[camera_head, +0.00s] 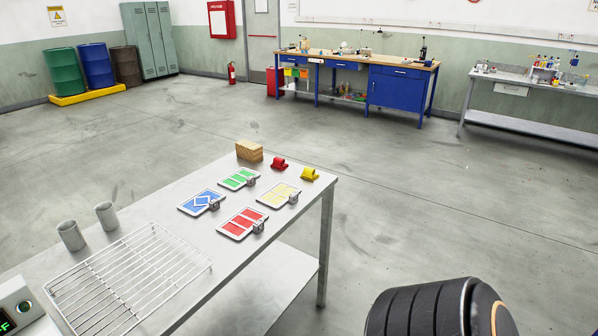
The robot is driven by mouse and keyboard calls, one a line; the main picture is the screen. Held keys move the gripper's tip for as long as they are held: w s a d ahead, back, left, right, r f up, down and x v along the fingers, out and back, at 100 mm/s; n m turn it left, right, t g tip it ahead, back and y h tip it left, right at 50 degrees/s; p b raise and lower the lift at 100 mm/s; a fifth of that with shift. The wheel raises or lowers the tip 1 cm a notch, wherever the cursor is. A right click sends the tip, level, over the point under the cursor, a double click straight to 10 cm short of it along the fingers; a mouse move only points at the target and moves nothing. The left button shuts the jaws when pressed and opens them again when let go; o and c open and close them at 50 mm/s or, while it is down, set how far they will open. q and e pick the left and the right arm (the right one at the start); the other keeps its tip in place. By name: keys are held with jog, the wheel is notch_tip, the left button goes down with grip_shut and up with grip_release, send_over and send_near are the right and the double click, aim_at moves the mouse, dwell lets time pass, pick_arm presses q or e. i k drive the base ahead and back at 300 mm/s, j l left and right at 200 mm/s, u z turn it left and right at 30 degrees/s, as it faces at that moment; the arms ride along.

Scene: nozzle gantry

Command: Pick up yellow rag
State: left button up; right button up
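A small yellow object (309,174), which may be the yellow rag, lies near the far right corner of the grey table (165,204). It looks folded or rolled, but it is too small to tell. A similar red object (279,163) lies just left of it, apart from it. Nothing touches the yellow object. Neither of my grippers is in view; a black ribbed part at the bottom right looks like part of my own body.
Blue, green, red (241,224) and yellow (279,195) cards with small metal clips lie near the yellow object. A tan block (249,151) stands behind. A wire rack (128,278) and two grey cups (71,236) are at the left. Floor right of the table is clear.

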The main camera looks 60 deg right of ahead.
aim_at(308, 173)
jog(key=z, duration=2)
jog(key=u, duration=0.85)
jog(key=l+u, duration=0.2)
jog(key=u, duration=0.15)
jog(key=i+l+u, duration=0.1)
jog(key=l+u, duration=0.4)
jog(key=u, duration=0.15)
jog(key=l+u, duration=0.3)
jog(key=l, duration=0.15)
jog(key=k+l+u, duration=0.1)
jog(key=l+u, duration=0.15)
jog(key=l, duration=0.15)
jog(key=l+u, duration=0.1)
jog(key=l, duration=0.2)
jog(key=k+l+u, duration=0.15)
jog(key=l, duration=0.15)
jog(key=k+l+u, duration=0.1)
jog(key=l, duration=0.2)
jog(key=k+l, duration=0.15)
jog(key=l, duration=0.2)
jog(key=k+l, duration=0.1)
jog(key=l, duration=0.25)
jog(key=k+l+u, duration=0.1)
jog(key=l, duration=0.25)
jog(key=k+l, duration=0.2)
jog(key=l, duration=0.15)
jog(key=k+l+u, duration=0.1)
jog(key=l, duration=0.2)
